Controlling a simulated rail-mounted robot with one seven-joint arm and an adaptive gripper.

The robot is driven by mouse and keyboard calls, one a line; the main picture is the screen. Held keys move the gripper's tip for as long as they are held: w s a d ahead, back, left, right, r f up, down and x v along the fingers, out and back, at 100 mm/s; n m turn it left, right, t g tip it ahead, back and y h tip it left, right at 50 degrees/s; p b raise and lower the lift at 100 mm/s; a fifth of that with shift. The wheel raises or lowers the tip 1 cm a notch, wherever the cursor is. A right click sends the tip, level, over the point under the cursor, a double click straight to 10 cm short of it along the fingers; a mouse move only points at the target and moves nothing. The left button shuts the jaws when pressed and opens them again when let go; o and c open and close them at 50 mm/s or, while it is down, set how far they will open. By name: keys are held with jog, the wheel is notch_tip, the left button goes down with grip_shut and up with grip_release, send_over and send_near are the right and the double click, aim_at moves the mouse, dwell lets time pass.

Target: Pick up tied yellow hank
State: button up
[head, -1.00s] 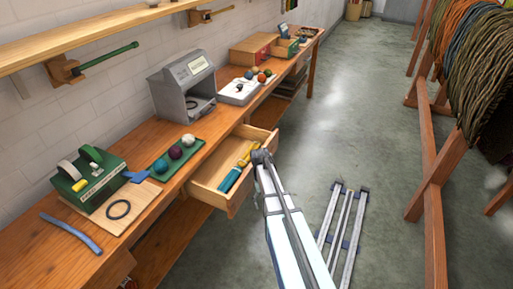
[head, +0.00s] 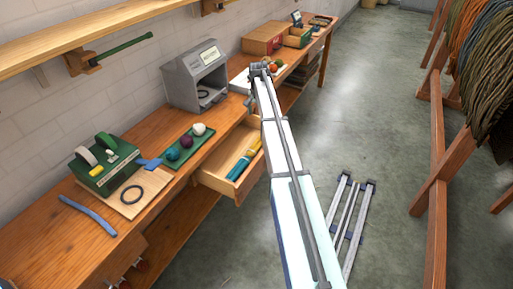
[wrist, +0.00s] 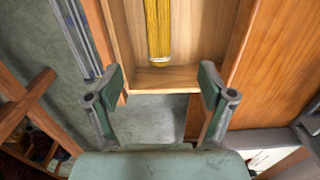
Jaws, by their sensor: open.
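The yellow hank (head: 250,152) lies in the open drawer beside a teal-blue hank (head: 238,168). In the wrist view the yellow hank (wrist: 158,28) is long and thin, with a pale band near its visible end; its other end is cut off by the top edge. My gripper (wrist: 157,80) is open and empty. Its two fingers stand wide apart around the drawer's end wall, and the hank's end is beyond them, between their lines. In the head view my arm's end is past the drawer's far side, and the fingers are hard to make out there.
The drawer (wrist: 165,80) has raised wooden walls. On the bench are a green tray with balls (head: 188,150), a grey machine (head: 196,80) and a green winder (head: 105,165). Skeins hang on a rack (head: 437,200) at right. The floor between has metal rails (head: 345,225).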

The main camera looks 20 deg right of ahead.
jog(key=p, duration=0.3)
send_near(259, 140)
jog(key=f, duration=0.5)
jog(key=shift+a+f, duration=0.1)
jog(key=shift+a, duration=0.15)
jog(key=shift+s+d+f+p, duration=0.15)
jog(key=shift+f+p, duration=1.05)
jog(key=shift+f, duration=1.45)
jog(key=c, duration=1.3)
